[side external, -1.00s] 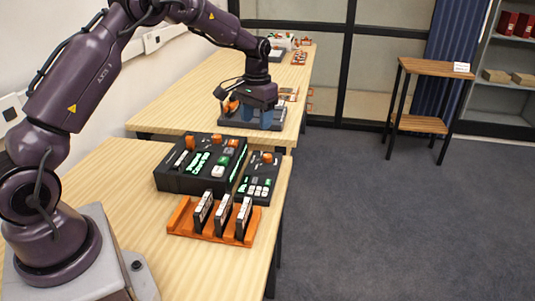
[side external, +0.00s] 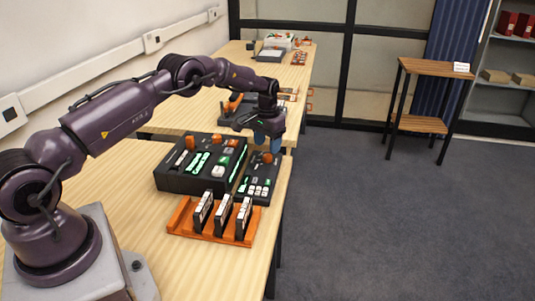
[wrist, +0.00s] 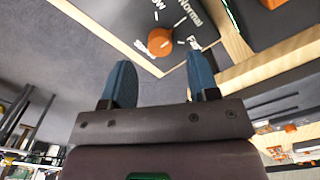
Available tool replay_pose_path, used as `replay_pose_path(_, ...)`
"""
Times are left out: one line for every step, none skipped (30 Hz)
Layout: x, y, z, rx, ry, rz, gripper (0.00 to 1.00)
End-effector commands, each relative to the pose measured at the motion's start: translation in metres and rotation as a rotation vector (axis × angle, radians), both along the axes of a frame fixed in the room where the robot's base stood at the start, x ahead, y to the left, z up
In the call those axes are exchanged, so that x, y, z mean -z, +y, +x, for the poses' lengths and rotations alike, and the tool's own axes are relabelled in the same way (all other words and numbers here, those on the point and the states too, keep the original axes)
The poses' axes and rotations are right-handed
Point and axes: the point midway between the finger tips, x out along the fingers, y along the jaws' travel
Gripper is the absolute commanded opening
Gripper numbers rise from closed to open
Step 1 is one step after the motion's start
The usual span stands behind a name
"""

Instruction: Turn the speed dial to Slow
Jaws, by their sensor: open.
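The speed dial is an orange round knob (wrist: 158,42) on a dark panel (wrist: 205,12) in the wrist view. White lettering beside it reads "Normal", a cut-off word ending in "ow", and a word starting "Fa" partly hidden by a finger. White ticks fan out around the knob. A whitish mark lies at its left edge; I cannot tell which label it points to. In the side view the knob (side external: 267,157) sits at the far end of the small control box (side external: 256,186). My gripper (side external: 268,142) is open and empty above it, blue fingers pointing down, apart from the knob.
A larger black console (side external: 190,184) with orange knobs and green-lit displays stands just left of the small box. An orange rack (side external: 185,217) holding several upright cassettes is in front. A second table (side external: 185,107) with more equipment lies behind. The table's right edge is close.

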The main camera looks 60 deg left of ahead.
Motion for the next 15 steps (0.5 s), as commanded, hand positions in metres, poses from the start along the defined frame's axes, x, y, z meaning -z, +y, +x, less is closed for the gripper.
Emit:
replay_pose_path(0.010, 0.000, 0.000, 0.000, 0.001, -0.001, 0.55)
replay_pose_path(0.015, 0.000, 0.000, 0.000, 0.002, -0.001, 0.55)
replay_pose_path(0.021, 0.000, -0.001, -0.001, 0.002, -0.001, 0.55)
replay_pose_path(0.024, 0.000, 0.000, 0.000, 0.001, -0.001, 0.55)
replay_pose_path(0.028, 0.000, 0.000, -0.001, 0.000, -0.001, 0.55)
replay_pose_path(0.032, 0.000, 0.000, -0.001, 0.000, 0.000, 0.55)
replay_pose_path(0.034, 0.000, 0.000, -0.001, -0.001, 0.000, 0.55)
replay_pose_path(0.036, 0.000, 0.000, -0.001, -0.001, 0.000, 0.55)
replay_pose_path(0.038, 0.000, 0.000, -0.001, -0.001, 0.000, 0.55)
replay_pose_path(0.039, 0.000, 0.000, -0.001, -0.001, 0.000, 0.55)
replay_pose_path(0.040, 0.000, 0.000, -0.001, -0.002, 0.000, 0.55)
replay_pose_path(0.041, 0.000, 0.000, -0.001, -0.002, 0.000, 0.55)
replay_pose_path(0.041, 0.000, 0.000, -0.001, -0.002, 0.000, 0.55)
replay_pose_path(0.041, 0.000, 0.000, -0.001, -0.002, 0.000, 0.55)
replay_pose_path(0.041, 0.000, 0.000, -0.001, -0.002, 0.000, 0.55)
